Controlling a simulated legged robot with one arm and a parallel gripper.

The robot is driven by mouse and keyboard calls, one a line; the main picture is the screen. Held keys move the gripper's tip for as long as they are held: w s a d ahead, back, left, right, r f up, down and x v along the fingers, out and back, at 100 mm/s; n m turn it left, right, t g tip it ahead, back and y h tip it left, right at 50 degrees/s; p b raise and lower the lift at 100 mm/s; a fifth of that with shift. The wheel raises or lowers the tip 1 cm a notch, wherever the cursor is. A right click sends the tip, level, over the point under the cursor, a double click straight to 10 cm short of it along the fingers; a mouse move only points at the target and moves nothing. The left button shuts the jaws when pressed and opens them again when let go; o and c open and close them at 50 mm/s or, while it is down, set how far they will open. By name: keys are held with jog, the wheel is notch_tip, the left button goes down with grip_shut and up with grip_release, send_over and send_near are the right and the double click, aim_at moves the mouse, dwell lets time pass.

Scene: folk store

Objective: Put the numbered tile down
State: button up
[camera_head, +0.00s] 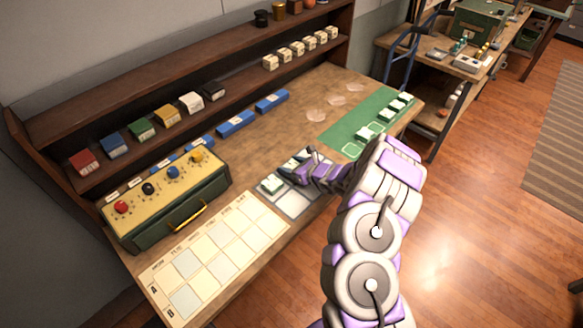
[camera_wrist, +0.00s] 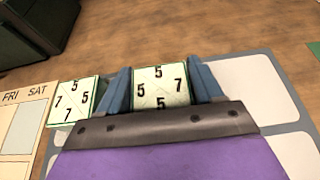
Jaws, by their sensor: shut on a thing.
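My gripper (camera_wrist: 158,92) is shut on a white numbered tile (camera_wrist: 160,88), which shows 5, 7, 5 and 5 on its four sides. A second numbered tile (camera_wrist: 74,102) with 5, 5, 7 and 7 is just left of the gripper; in the head view this tile (camera_head: 271,184) lies on the left part of a grey mat with white cells (camera_head: 292,203). My gripper (camera_head: 298,162) is over the back part of that mat. The mat (camera_wrist: 287,139) also shows to the right in the wrist view. I cannot tell whether the held tile touches the mat.
A green mat (camera_head: 335,136) with several tiles lies at the right of the bench. A calendar sheet (camera_head: 215,250) lies front left. A green box with coloured knobs (camera_head: 170,205) stands behind the sheet. Shelves (camera_head: 135,120) with small boxes line the back. Bare wood lies behind the grey mat.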

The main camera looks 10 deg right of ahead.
jog(key=shift+a+f, duration=0.2)
jog(key=shift+a, duration=0.3)
jog(key=o, duration=1.3)
jog(key=shift+d, duration=0.4)
jog(key=shift+c, duration=0.2)
jog(key=shift+s+r, duration=0.1)
jog(key=shift+r, duration=0.05)
